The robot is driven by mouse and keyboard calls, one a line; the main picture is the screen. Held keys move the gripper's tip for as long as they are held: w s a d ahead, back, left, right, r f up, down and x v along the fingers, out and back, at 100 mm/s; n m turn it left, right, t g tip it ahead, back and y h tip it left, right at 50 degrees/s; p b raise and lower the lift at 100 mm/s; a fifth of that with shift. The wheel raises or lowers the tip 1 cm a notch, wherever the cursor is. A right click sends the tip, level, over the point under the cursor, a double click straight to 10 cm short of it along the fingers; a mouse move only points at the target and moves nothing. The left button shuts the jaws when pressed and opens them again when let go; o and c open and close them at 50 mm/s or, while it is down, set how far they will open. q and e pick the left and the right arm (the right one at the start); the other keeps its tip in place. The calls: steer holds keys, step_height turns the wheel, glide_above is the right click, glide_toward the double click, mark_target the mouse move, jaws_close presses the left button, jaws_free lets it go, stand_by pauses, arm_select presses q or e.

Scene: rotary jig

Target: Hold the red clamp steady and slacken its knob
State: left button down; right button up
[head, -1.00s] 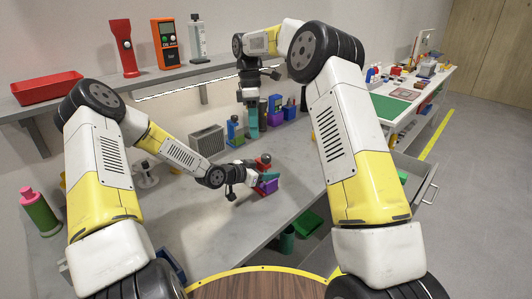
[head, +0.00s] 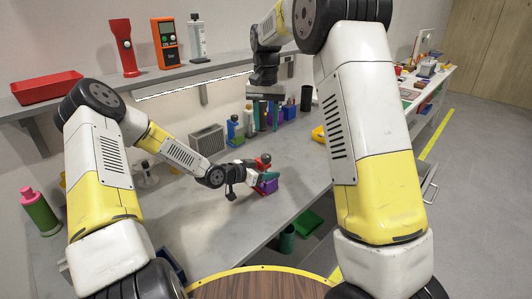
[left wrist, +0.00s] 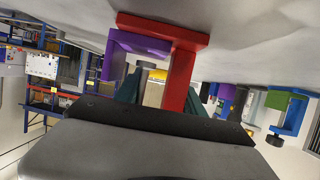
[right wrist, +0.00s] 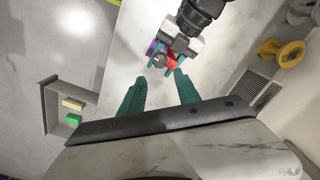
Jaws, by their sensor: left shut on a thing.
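The red clamp (left wrist: 184,65) shows large in the left wrist view. Its knob end shows as a red round part (right wrist: 171,63) in the right wrist view and on top in the head view (head: 265,159). My left gripper (head: 268,175) is shut on the red clamp above the bench; its teal fingers partly hide the clamp.
Several coloured clamps and bottles (head: 235,130) stand at the back of the bench near a grey vented box (head: 207,139). A yellow spool (right wrist: 282,53) lies on the bench. A shelf (head: 150,82) runs above.

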mark_target(266, 155)
step_height(266, 155, down, 11)
steer(key=shift+r, duration=0.15)
jaws_close()
